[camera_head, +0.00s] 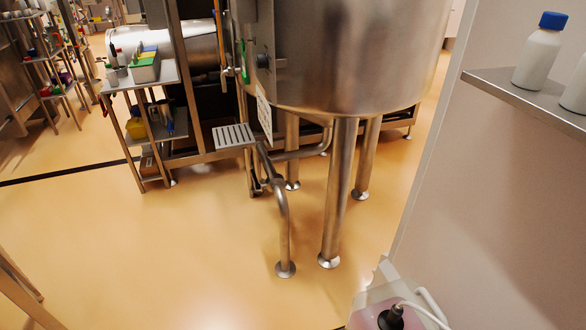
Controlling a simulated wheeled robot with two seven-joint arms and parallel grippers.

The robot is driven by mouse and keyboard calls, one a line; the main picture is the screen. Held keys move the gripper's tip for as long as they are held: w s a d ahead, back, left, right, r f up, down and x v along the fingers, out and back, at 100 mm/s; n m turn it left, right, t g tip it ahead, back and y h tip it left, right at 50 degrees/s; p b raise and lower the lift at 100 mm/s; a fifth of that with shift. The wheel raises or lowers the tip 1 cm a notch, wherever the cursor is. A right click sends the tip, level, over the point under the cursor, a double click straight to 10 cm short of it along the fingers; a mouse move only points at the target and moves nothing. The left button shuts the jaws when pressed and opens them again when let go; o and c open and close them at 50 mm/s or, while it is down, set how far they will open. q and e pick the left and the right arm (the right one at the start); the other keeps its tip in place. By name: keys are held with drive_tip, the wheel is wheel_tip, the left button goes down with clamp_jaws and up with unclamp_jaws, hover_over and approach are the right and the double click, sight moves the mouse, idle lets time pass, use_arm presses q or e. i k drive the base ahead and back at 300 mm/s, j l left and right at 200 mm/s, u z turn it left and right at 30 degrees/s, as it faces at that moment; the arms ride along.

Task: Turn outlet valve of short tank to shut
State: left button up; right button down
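A large steel tank (350,60) stands on several round legs in the upper middle of the head view. A steel pipe (283,225) bends down to a foot on the floor in front of it. Fittings (265,184) sit where this pipe meets others under the tank's left side; I cannot tell whether one of them is the outlet valve. A green upright handle (243,62) and a dark round fitting (263,61) are at the tank's left side. The setting of any valve cannot be made out. Neither of my grippers is in view.
A steel cart (168,74) with bottles and boxes stands left of the tank. A small slatted step (233,136) is beside the pipes. A wall shelf (500,80) holds white bottles at right. A translucent container (375,297) is at bottom right. Floor (150,250) in front is clear.

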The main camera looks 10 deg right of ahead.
sight(258, 186)
drive_tip(key=i+j+z, duration=0.1)
drive_tip(key=i, duration=0.35)
drive_tip(key=i+j+z, duration=0.1)
drive_tip(key=i+j, duration=0.25)
drive_tip(key=i, duration=0.15)
drive_tip(key=i+j+z, duration=0.1)
drive_tip(key=i+j, duration=0.15)
drive_tip(key=i, duration=0.2)
